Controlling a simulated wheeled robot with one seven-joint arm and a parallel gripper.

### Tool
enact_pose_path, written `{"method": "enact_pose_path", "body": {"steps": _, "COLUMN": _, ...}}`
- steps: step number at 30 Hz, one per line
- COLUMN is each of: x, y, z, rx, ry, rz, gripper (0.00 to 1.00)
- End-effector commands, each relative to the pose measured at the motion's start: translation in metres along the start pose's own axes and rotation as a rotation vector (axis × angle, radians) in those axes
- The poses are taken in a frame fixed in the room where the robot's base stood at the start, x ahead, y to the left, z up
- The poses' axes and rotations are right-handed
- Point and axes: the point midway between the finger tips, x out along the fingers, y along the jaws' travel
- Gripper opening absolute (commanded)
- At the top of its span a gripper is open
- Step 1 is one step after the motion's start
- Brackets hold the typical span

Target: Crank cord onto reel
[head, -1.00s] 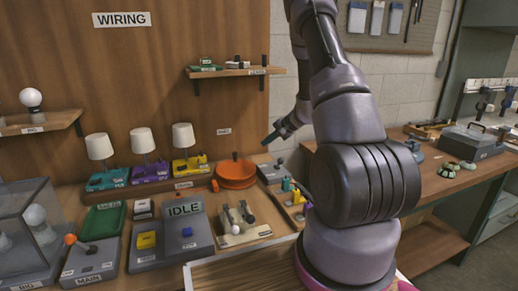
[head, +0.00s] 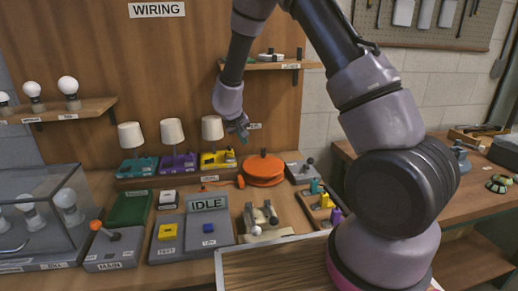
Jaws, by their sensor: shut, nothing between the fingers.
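The orange reel (head: 264,171) lies flat at the back of the bench, with a small dark knob on top. An orange cord (head: 215,183) runs left from beside it along the lamp shelf's front, with an orange end piece (head: 240,181) close to the reel's left edge. My gripper (head: 243,138) is shut and empty. It hangs above and slightly left of the reel, apart from it, near a small wall label. The fingertips are small and dark in this view.
Three lamps with white shades (head: 172,132) stand just left of my gripper. A wall shelf (head: 270,65) is above it. A grey box with a lever (head: 303,172) sits right of the reel. A console reading IDLE (head: 207,204) and a clamp-like fixture (head: 260,218) are in front.

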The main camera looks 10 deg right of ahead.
Motion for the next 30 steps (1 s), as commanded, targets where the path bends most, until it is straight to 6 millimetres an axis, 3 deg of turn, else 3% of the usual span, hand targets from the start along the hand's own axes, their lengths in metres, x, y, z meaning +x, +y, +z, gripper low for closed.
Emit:
{"method": "enact_pose_path", "body": {"steps": 3, "x": -0.012, "y": -0.008, "z": 0.001, "rx": -0.06, "ry": 0.005, "rz": 0.042, "gripper": 0.0}}
{"method": "enact_pose_path", "body": {"steps": 7, "x": -0.007, "y": -0.008, "z": 0.002, "rx": -0.074, "ry": 0.004, "rz": 0.054, "gripper": 0.0}}
{"method": "enact_pose_path", "body": {"steps": 11, "x": 0.013, "y": -0.007, "z": 0.003, "rx": -0.072, "ry": 0.002, "rz": 0.055, "gripper": 0.0}}
{"method": "enact_pose_path", "body": {"steps": 22, "x": 0.091, "y": -0.003, "z": 0.002, "rx": -0.072, "ry": 0.003, "rz": 0.054, "gripper": 0.0}}
{"method": "enact_pose_path", "body": {"steps": 30, "x": 0.102, "y": 0.03, "z": -0.001, "rx": -0.07, "ry": 0.005, "rz": 0.053, "gripper": 0.0}}
